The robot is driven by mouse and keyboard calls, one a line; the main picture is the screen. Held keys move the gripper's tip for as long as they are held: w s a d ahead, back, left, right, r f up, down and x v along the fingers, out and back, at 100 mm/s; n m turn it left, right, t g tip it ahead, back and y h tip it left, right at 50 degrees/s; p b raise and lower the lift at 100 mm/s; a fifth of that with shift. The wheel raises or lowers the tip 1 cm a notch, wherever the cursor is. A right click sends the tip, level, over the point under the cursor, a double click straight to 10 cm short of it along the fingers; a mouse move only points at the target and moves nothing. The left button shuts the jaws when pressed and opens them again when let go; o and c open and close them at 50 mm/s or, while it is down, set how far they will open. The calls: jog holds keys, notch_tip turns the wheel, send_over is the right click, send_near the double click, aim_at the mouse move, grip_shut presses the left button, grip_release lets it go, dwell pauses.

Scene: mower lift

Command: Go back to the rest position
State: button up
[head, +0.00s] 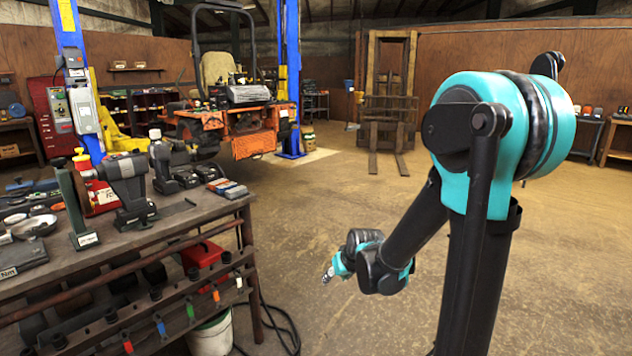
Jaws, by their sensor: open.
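My teal and black arm stands at the right of the head view and reaches down to the left. My gripper (327,276) is at the arm's lower end, small in the picture, over the open concrete floor to the right of the workbench (222,212). It is open, and I see nothing between its fingers. It is apart from the bench. The far side of the gripper is hidden by the wrist.
The bench at left carries tools, a vise-like device (130,188) and small boxes. A white bucket (211,335) and dark cables lie by its foot. An orange mower (228,130) stands between blue lift posts (292,70). A forklift (388,100) stands behind. The middle floor is clear.

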jog(key=s+d+f+m+g+h, duration=0.1)
jog(key=s+d, duration=0.5)
jog(key=s, duration=0.4)
jog(key=s+d+f+m+g+h, duration=0.1)
jog(key=s+d+m, duration=0.1)
jog(key=s+d, duration=0.5)
jog(key=s, duration=0.3)
jog(key=shift+m+h, duration=0.3)
jog(key=shift+a, duration=0.2)
